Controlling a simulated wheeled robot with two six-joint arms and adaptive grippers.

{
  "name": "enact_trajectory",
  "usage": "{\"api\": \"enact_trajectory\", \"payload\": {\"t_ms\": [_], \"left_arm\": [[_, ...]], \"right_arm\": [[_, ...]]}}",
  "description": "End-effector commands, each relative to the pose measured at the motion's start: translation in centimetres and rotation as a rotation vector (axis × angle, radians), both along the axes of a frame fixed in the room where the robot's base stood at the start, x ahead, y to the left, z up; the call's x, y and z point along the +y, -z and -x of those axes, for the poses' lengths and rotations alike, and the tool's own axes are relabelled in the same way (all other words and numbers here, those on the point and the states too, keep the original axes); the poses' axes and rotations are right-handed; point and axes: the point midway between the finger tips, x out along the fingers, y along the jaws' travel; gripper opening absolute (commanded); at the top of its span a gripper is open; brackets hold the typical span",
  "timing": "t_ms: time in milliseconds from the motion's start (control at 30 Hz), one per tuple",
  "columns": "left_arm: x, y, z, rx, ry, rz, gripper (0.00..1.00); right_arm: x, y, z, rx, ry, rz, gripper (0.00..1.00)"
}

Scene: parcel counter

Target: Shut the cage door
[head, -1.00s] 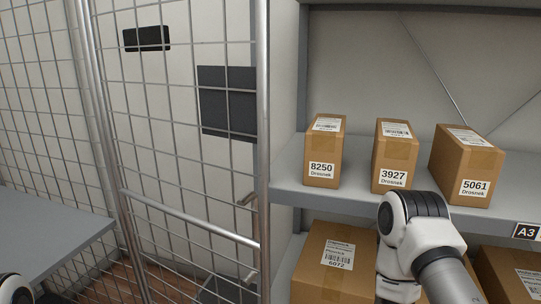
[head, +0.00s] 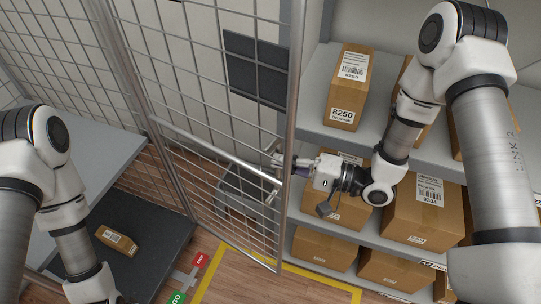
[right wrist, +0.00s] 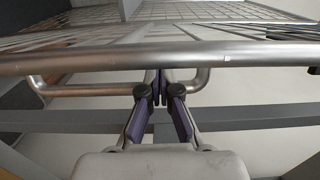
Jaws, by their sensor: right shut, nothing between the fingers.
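The cage door (head: 219,157) is a wire mesh panel in a steel tube frame, left of the shelves in the head view. Its upright edge tube (head: 289,150) stands close to the shelf front. My right gripper (head: 283,164) is at this edge beside the door handle (head: 271,197). In the right wrist view, the shut, empty fingers (right wrist: 160,86) point at the frame tube (right wrist: 240,54) and overlap the handle bar (right wrist: 90,91); I cannot tell whether they touch. My left arm shows at the left, but its gripper is out of the picture.
Shelves (head: 318,133) with several boxes fill the right side. A grey table (head: 98,152) and a dark surface (head: 150,258) with a small parcel (head: 116,241) are at the left. A grey bin (head: 235,190) stands behind the mesh. Yellow tape (head: 207,272) marks the wooden floor.

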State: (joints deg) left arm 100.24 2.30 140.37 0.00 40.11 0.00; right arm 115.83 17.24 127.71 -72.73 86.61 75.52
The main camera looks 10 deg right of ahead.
Motion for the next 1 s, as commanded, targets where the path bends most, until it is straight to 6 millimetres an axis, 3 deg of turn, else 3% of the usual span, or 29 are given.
{"api": "enact_trajectory", "payload": {"t_ms": [200,733,1000], "left_arm": [[0.0,-0.3,0.1,-0.002,0.000,0.000,0.00],[0.1,-0.3,0.3,0.000,0.003,-0.002,0.00],[2.2,-0.4,3.6,0.002,0.027,-0.004,0.00]], "right_arm": [[2.3,-0.1,-1.2,-0.002,-0.001,0.001,0.00],[2.7,0.1,-1.3,0.001,0.013,-0.002,0.00],[5.3,0.2,1.1,0.003,0.104,-0.001,0.00]]}}
